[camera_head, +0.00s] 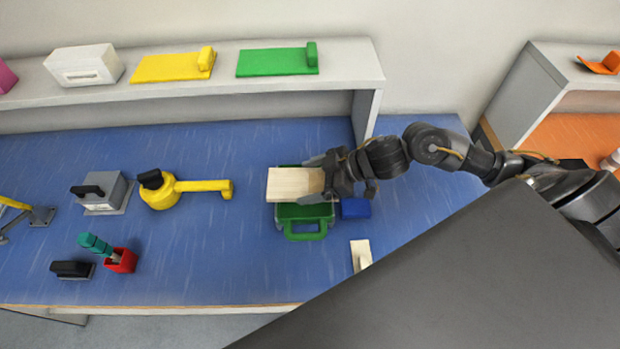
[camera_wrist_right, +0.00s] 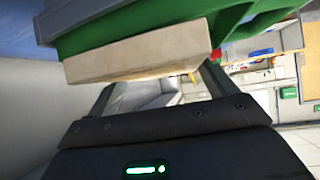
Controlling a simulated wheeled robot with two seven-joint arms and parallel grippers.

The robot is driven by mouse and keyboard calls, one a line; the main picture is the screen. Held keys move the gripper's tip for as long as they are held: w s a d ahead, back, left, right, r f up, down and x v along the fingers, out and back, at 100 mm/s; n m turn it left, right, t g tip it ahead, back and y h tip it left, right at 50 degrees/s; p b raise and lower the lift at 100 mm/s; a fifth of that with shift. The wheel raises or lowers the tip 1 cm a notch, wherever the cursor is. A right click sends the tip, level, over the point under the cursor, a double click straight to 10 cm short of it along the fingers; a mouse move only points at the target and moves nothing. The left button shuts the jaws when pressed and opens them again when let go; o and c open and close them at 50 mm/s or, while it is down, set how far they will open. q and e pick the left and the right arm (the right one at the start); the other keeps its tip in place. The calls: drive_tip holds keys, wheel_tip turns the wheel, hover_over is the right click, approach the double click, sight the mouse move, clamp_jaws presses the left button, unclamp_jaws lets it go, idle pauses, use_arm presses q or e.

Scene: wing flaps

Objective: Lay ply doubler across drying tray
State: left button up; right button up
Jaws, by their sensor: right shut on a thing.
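The ply doubler (camera_head: 295,184), a pale wooden board, lies over the green drying tray (camera_head: 304,213) on the blue bench. It hides much of the tray; the tray's green handle sticks out toward the front. My right gripper (camera_head: 328,178) is shut on the board's right end. In the right wrist view the board's pale edge (camera_wrist_right: 140,52) spans between the fingers, with the green tray (camera_wrist_right: 120,30) close behind it. I cannot tell whether the board rests on the tray or is just above it. My left gripper is not in view.
A blue block (camera_head: 354,208) stands right of the tray, and a small pale piece (camera_head: 361,254) lies in front. A yellow tool (camera_head: 185,190), a grey box (camera_head: 103,193) and a red cup (camera_head: 121,261) stand left. A shelf (camera_head: 225,88) runs behind.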

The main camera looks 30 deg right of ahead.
drive_tip(key=shift+f, duration=0.1)
drive_tip(key=shift+f, duration=0.3)
drive_tip(key=o, duration=0.9)
drive_tip(key=shift+c, duration=0.2)
drive_tip(key=shift+r, duration=0.3)
drive_tip(key=shift+s+d+r, duration=0.15)
drive_tip(key=shift+d+r, duration=0.05)
drive_tip(key=shift+r, duration=0.05)
drive_tip(key=b+v, duration=0.2)
drive_tip(key=v, duration=0.9)
drive_tip(key=shift+r+b, duration=0.2)
drive_tip(key=shift+b, duration=0.2)
